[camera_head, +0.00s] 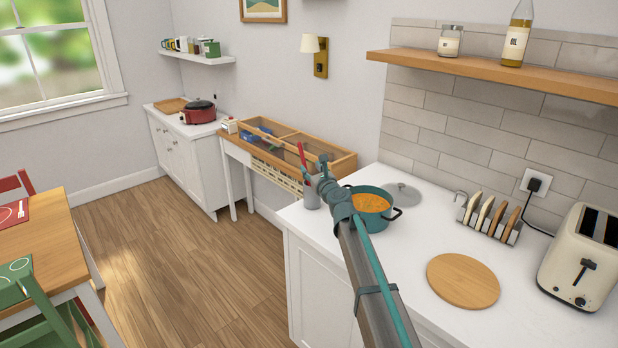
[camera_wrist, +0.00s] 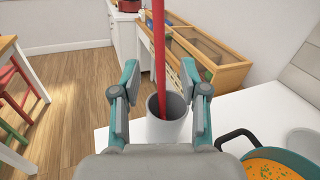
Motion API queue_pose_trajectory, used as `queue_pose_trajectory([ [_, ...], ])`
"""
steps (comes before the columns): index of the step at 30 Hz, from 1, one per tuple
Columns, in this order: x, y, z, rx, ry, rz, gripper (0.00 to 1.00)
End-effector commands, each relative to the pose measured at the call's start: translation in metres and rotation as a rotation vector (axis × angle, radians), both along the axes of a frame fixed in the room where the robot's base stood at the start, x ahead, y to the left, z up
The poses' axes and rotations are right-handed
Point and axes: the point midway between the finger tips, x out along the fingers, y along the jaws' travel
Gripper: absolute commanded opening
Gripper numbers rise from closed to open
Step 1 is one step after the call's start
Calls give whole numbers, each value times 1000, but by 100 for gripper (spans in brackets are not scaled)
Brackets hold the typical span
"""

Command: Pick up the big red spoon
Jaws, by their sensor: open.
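The big red spoon (camera_wrist: 159,55) stands upright in a grey cup (camera_wrist: 168,128) on the white counter. In the wrist view its red handle rises between my two fingers and runs past the top of the picture. In the head view the spoon (camera_head: 302,155) shows as a short red piece above the cup, partly behind my arm. The lower end of the spoon is hidden in the cup. My gripper (camera_wrist: 163,88) is open, with one finger on each side of the spoon, and a gap shows on both sides. It also shows in the head view (camera_head: 316,172).
A teal pot (camera_head: 371,203) of orange soup stands right of the cup, close to my arm. A lid (camera_head: 403,193), a toast rack (camera_head: 490,220), a round board (camera_head: 463,281) and a toaster (camera_head: 583,258) are farther right. A wooden case (camera_head: 300,142) stands beyond the counter.

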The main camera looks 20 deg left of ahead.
Motion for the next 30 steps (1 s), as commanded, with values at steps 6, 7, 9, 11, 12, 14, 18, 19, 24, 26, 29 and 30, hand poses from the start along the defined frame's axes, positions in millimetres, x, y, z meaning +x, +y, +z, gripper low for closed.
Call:
queue_pose_trajectory([
  [6, 24, 22, 0, -2, -1, 1, 44],
  [7, 25, 23, 0, -2, -1, 1, 44],
  [9, 27, 25, 0, -3, -1, 1, 44],
  [11, 29, 26, 0, -3, -1, 1, 44],
  [12, 31, 29, 0, -3, -1, 1, 44],
  [14, 36, 33, 1, -3, -1, 1, 44],
  [18, 51, 47, 3, -4, 0, 1, 44],
  [19, 55, 49, 3, -4, -1, 0, 44],
  [24, 64, 59, 2, -4, -2, 0, 44],
  [26, 64, 59, 1, -4, -2, 0, 44],
  [29, 63, 58, 1, -4, -2, 0, 44],
  [30, 63, 58, 1, -4, -2, 0, 44],
])
